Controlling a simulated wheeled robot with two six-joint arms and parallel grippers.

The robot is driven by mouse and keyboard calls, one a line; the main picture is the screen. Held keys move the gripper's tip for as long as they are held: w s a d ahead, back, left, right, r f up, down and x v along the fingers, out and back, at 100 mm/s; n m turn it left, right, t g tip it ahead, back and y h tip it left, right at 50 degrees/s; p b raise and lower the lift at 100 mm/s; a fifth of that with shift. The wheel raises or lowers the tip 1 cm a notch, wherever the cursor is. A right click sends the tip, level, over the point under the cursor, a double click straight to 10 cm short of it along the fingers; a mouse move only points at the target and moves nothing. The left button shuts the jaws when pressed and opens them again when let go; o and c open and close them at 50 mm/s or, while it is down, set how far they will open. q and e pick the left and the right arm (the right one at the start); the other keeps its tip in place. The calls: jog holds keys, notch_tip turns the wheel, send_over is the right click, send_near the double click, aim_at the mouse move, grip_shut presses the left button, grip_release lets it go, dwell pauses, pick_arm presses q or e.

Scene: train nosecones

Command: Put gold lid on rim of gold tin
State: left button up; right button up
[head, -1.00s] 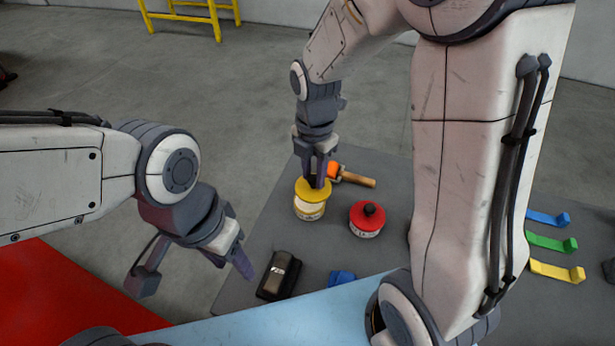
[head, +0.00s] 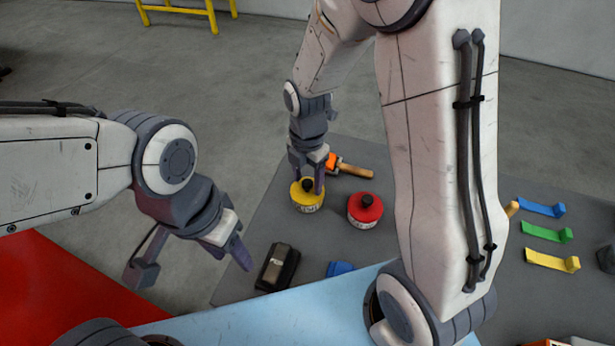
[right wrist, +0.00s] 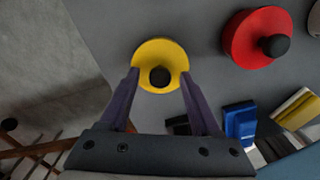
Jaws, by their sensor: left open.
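The gold lid (head: 298,194), yellow with a black knob, lies on the gold tin (head: 308,208) at the far left part of the grey table. It looks flat and level on the tin's rim. The right wrist view shows the lid (right wrist: 150,56) from above, which hides the tin. My right gripper (head: 307,185) is over the lid. Its fingers are spread either side of the knob, with gaps, in the right wrist view (right wrist: 160,80). My left gripper (head: 190,268) is open and empty, left of the table.
A red-lidded tin (head: 365,207) stands close right of the gold tin. A wooden-handled tool (head: 352,170) lies behind it. A black box (head: 278,268) and a blue object (head: 340,268) lie in front. Blue, green and yellow strips (head: 548,260) lie at right.

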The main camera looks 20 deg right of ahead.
aim_at(307, 182)
notch_tip(307, 182, up, 12)
jog(key=s+a+m, duration=0.3)
jog(key=s+m, duration=0.5)
jog(key=s, duration=0.1)
jog(key=s+a+m+y, duration=0.1)
jog(key=s+a+m, duration=0.3)
jog(key=s+m, duration=0.5)
jog(key=shift+s+a+f+m, duration=0.25)
jog(key=shift+s+m, duration=0.05)
jog(key=shift+s, duration=0.1)
dwell(0.7)
